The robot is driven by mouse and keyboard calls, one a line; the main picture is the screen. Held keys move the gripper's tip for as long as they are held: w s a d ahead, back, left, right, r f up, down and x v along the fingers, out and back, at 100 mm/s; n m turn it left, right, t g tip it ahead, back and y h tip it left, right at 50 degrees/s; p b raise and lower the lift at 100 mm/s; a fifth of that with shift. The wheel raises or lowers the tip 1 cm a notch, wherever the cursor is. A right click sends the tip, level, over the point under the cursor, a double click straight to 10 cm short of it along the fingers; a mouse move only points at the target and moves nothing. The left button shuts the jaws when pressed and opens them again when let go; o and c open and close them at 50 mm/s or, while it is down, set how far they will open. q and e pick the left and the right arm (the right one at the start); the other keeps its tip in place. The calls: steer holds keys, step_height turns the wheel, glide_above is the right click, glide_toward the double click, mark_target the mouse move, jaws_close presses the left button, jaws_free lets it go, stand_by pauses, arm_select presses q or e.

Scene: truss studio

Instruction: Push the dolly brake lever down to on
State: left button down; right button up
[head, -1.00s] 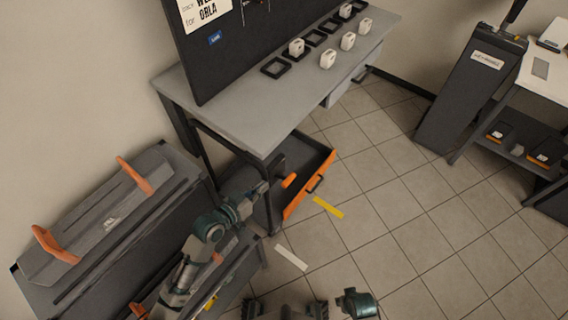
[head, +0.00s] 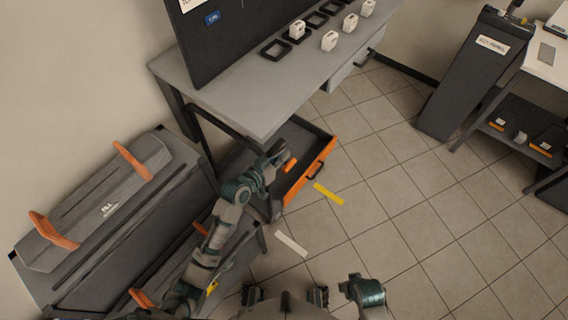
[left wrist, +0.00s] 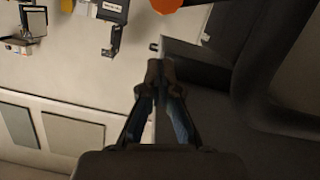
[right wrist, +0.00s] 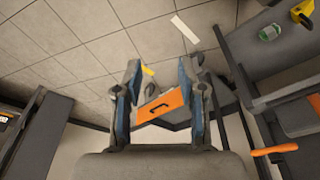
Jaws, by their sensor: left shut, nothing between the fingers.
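My left gripper (head: 283,157) is shut and empty in the head view, beside a small orange piece (head: 291,165) near the open drawer. I cannot tell whether this piece is the dolly brake lever, or whether the gripper touches it. In the left wrist view the shut fingertips (left wrist: 158,75) point past a dark grey body (left wrist: 195,65); an orange rounded end (left wrist: 175,4) shows at the top edge. My right gripper (right wrist: 160,75) is open and empty in the right wrist view, with the orange drawer front beyond it. No brake lever is clearly identifiable.
The grey workbench (head: 235,105) stands above the open drawer's orange front (head: 312,172). A dark case with orange handles (head: 95,205) lies on the unit at left. A dark bin (head: 465,75) stands at right. The tiled floor (head: 410,205) has free room.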

mark_target(284, 167)
arm_select(q)
steer(key=f, duration=0.3)
steer(key=shift+s+d+b, duration=0.2)
steer(key=shift+s+b, duration=0.1)
steer(key=shift+s+f, duration=0.1)
steer(key=shift+f, duration=0.35)
arm_select(e)
steer(key=shift+v, duration=1.65)
arm_select(q)
steer(key=shift+d, duration=0.1)
arm_select(e)
steer(key=shift+f, duration=0.1)
arm_select(q)
step_height(284, 167, down, 6)
steer(key=s+d+m+t+y+p, duration=0.1)
steer(key=d+m+y+p, duration=0.1)
steer(key=m, duration=0.5)
steer(key=shift+s+t+p, duration=0.25)
steer(key=shift+t+p, duration=0.15)
steer(key=shift+p, duration=0.45)
arm_select(e)
steer(key=s+x, duration=0.2)
steer(key=x, duration=0.8)
steer(key=shift+w+f, duration=0.4)
steer(key=shift+f, duration=0.1)
arm_select(q)
steer(key=shift+f, duration=0.35)
arm_select(e)
steer(key=shift+a+f, duration=0.1)
